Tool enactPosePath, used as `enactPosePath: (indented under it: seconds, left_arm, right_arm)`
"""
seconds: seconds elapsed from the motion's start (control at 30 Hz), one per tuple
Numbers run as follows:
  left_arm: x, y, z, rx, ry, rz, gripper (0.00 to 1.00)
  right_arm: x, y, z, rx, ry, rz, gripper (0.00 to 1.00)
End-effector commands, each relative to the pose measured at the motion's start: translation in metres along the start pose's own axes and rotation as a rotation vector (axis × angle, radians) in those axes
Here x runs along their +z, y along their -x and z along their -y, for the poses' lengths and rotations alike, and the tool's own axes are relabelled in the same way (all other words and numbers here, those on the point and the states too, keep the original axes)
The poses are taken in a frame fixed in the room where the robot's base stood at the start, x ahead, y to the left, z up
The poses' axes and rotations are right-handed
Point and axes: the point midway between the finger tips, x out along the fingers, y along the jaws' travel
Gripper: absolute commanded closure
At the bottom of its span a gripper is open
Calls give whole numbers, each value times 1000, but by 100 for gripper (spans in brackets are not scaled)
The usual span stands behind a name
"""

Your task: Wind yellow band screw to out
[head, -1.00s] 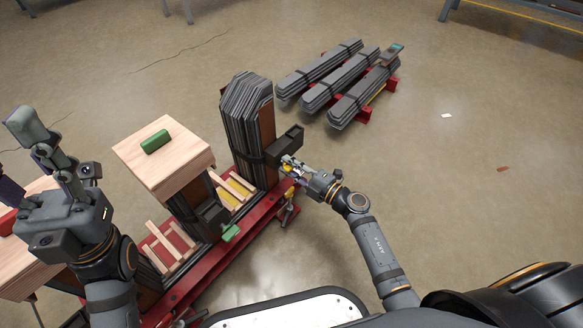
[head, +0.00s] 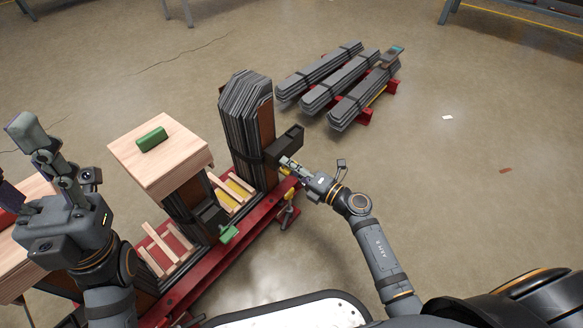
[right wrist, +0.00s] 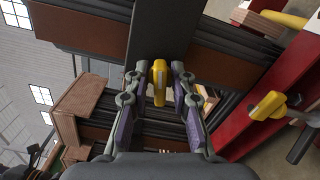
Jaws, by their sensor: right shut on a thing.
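The yellow band screw (right wrist: 159,84) shows as a yellow handle between my right gripper's fingertips in the right wrist view. My right gripper (head: 288,165) is shut on it beside the black clamp block (head: 287,143) on the tall stack of dark sheets (head: 243,110). The fingers and hand hide the yellow handle in the head view. The right gripper's fingers also show in the right wrist view (right wrist: 160,82). My left gripper (head: 20,165) is open and empty at the left, its fingers spread, away from the screw.
A red base frame (head: 200,262) runs under the stacks. A green block (head: 152,139) lies on a wooden block (head: 170,172). A green handle (head: 228,234) sticks out from the nearer stack. Strapped bundles (head: 330,92) lie on the floor behind.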

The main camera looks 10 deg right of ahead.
Motion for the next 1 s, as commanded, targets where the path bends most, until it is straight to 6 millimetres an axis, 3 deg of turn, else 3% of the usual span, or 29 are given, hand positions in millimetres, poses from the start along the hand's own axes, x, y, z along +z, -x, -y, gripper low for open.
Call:
enactPosePath:
  seconds: [0.17, 0.43, 0.83, 1.0]
  left_arm:
    - [0, 6, -1, 0, 0, 0, 60]
    - [2, 20, -3, 0, 0, 0, 60]
    - [2, 21, -3, 0, 0, 0, 60]
    - [3, 32, -5, 0, 0, 0, 60]
  right_arm:
    - [-1, 0, 3, -1, 66, -1, 100]
    - [-1, 0, 3, 0, 371, -1, 100]
    - [-1, 0, 1, -1, 424, -1, 100]
    - [-1, 0, 4, 0, 566, -1, 100]
